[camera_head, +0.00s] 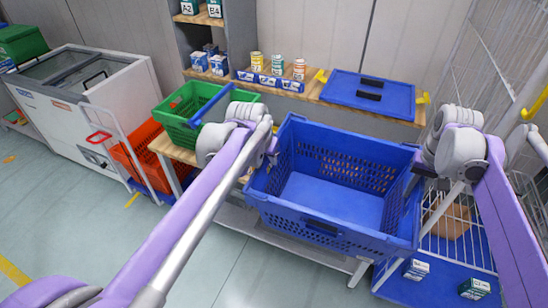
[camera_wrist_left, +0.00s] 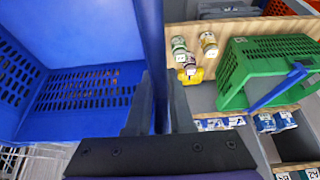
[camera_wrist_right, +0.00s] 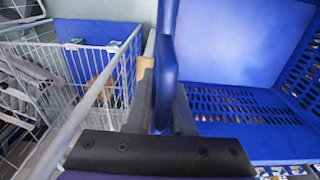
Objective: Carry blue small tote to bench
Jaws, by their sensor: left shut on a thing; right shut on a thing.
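The blue small tote (camera_head: 330,238) is empty and hangs between my two grippers in the head view, in front of the wooden bench (camera_head: 330,100). My left gripper (camera_head: 268,158) is shut on the tote's left rim; the left wrist view shows its fingers (camera_wrist_left: 155,105) on either side of the blue wall. My right gripper (camera_head: 420,168) is shut on the right rim; its fingers (camera_wrist_right: 165,105) clasp the blue edge in the right wrist view. The tote looks roughly level. Its underside is hidden, so I cannot tell whether it touches anything below.
A green basket (camera_head: 185,122) stands left of the tote. An orange crate (camera_head: 140,150) and a white freezer (camera_head: 95,90) stand left. A wire cart (camera_head: 450,225) is at right.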

